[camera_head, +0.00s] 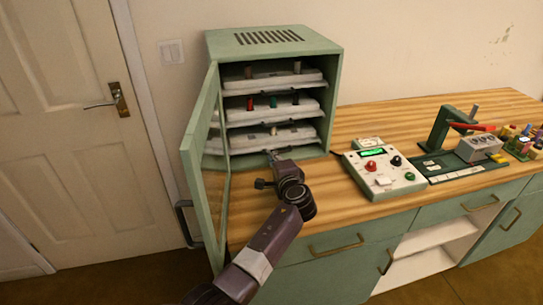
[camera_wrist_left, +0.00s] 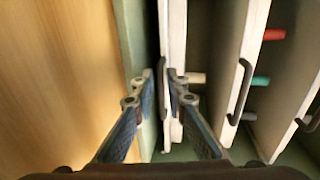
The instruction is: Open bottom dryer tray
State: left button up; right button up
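The green dryer cabinet (camera_head: 272,42) stands on the table with its glass door (camera_head: 204,165) swung open to the left. The bottom tray (camera_head: 240,143) is white and sits inside the cabinet below two other trays. In the left wrist view the bottom tray (camera_wrist_left: 172,30) appears sideways as the leftmost white panel. My left gripper (camera_head: 271,153) is at the front of the bottom tray. In the left wrist view its fingers (camera_wrist_left: 160,75) are apart, on either side of the tray's front edge. My right gripper is out of view.
The middle tray (camera_head: 240,115) and top tray (camera_head: 240,83) hold small coloured pieces and have dark handles. A control box (camera_head: 384,173) with knobs stands right of the dryer, and a green press (camera_head: 437,135) stands further right. The wooden tabletop (camera_head: 330,205) is bare in front.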

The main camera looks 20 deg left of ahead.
pick_arm(q)
jog(key=shift+w+a, duration=0.25)
jog(key=shift+w, duration=0.1)
grip_shut()
jog(key=shift+f, duration=0.15)
